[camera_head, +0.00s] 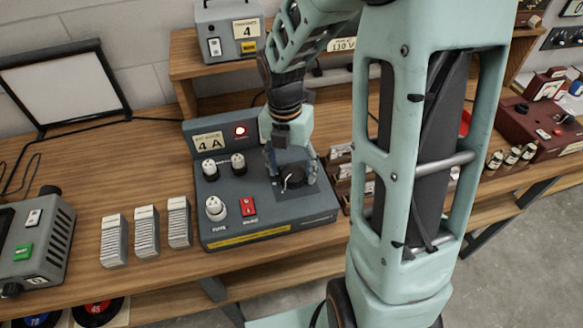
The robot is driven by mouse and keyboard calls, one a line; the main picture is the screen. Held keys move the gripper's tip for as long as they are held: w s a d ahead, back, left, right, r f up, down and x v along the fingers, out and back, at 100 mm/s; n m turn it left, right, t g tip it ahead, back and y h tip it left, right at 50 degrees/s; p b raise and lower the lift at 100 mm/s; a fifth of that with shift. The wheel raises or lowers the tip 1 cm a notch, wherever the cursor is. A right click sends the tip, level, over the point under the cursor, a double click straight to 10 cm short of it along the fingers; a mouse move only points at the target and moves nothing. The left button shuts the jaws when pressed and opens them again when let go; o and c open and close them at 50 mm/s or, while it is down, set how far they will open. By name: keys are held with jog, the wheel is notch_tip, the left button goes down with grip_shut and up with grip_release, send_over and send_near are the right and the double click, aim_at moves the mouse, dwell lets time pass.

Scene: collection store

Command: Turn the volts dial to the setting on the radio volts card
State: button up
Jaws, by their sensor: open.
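The black dial (291,178) is on the right part of a dark grey panel box (270,222) on the bench. A light mark shows on it; the setting it points to is too small to read. My gripper (291,172) is open and points down at the dial, with a finger to either side of it. I cannot tell whether the fingers touch it. A yellow card reading about "110 V" (342,44) is on the raised shelf behind, partly hidden by my arm. I cannot tell whether it is the radio volts card.
A transformer box (230,30) is behind.

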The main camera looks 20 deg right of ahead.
jog(key=shift+f, duration=0.1)
jog(key=shift+c, duration=0.4)
jog(key=c, duration=1.1)
